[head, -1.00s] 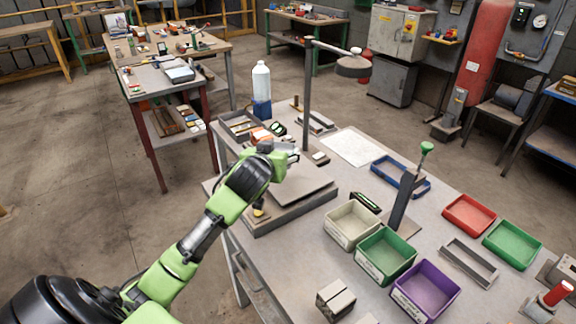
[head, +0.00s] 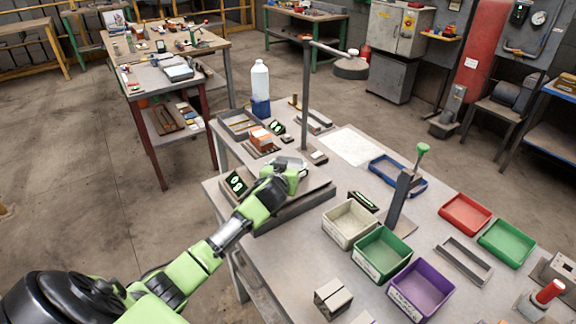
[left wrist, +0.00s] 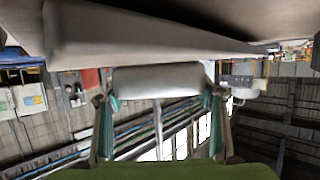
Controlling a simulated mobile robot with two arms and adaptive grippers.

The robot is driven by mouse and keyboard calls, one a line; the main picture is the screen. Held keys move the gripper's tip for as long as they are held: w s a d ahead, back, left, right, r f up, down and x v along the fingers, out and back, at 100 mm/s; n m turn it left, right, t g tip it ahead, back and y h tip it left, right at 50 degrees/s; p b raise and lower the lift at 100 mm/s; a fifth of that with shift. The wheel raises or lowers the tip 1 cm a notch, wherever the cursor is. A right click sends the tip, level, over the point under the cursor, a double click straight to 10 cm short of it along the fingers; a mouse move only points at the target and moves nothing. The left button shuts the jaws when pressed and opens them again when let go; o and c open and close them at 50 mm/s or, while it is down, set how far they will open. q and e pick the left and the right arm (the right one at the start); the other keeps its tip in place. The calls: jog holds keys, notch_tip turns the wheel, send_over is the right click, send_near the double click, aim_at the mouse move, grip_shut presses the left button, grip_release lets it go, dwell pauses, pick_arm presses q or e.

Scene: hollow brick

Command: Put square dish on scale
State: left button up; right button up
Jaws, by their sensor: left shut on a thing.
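My left gripper (head: 293,170) is low over the large scale (head: 318,188), a flat grey platform with a dark display bearing green digits at its left. It is shut on a pale grey piece, seemingly the square dish (left wrist: 157,80), seen edge-on between the two fingers in the left wrist view. The gripper hides most of the dish in the head view. A broad pale slab, probably the scale's platform, spans the top of the wrist view close to the dish. I cannot tell whether they touch. My right gripper is not in view.
A smaller scale with an orange brick (head: 261,137) stands behind. A lamp post (head: 305,100) rises near the gripper. Cream (head: 350,213), green (head: 381,242) and purple (head: 421,281) bins stand to the right. A white sheet (head: 345,145) lies behind.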

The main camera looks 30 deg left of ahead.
pick_arm(q)
jog(key=o, duration=0.8)
jog(key=shift+f, duration=0.15)
jog(key=shift+c, duration=0.2)
jog(key=o, duration=0.4)
jog(key=shift+c, duration=0.2)
jog(key=shift+s+r, duration=0.1)
jog(key=shift+r, duration=0.15)
jog(key=b+v, duration=0.1)
jog(key=v, duration=1)
jog(key=shift+s+d+r, duration=0.1)
jog(key=shift+s+d, duration=0.05)
jog(key=shift+s, duration=0.15)
